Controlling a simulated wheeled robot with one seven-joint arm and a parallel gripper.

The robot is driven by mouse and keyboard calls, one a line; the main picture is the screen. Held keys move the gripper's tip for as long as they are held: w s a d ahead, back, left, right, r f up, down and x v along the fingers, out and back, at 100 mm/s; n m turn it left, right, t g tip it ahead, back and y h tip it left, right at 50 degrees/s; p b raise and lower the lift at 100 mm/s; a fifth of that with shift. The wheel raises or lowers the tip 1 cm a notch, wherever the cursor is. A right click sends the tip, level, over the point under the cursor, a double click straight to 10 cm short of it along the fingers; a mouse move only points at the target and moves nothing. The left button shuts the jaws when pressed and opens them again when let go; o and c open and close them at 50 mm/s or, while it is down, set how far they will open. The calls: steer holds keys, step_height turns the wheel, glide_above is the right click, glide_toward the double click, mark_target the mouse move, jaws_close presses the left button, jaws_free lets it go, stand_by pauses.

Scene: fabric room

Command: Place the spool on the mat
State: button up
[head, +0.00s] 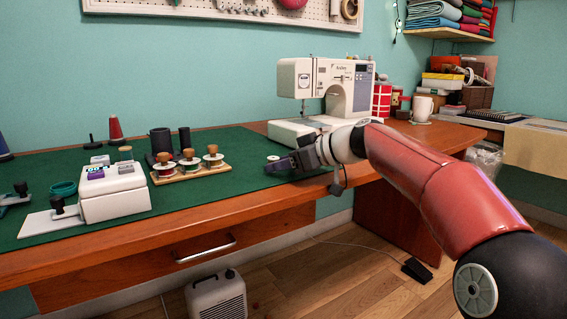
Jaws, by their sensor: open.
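A large dark green mat (240,196) covers much of the wooden table.
A white sewing machine (330,84) stands behind my gripper. A white boxy device (114,191) and dark cylinders (161,141) stand left. A red cone (115,127) stands at the back. A white mug (422,108) is at right. The mat's front middle is clear.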

steer(key=v, duration=1.2)
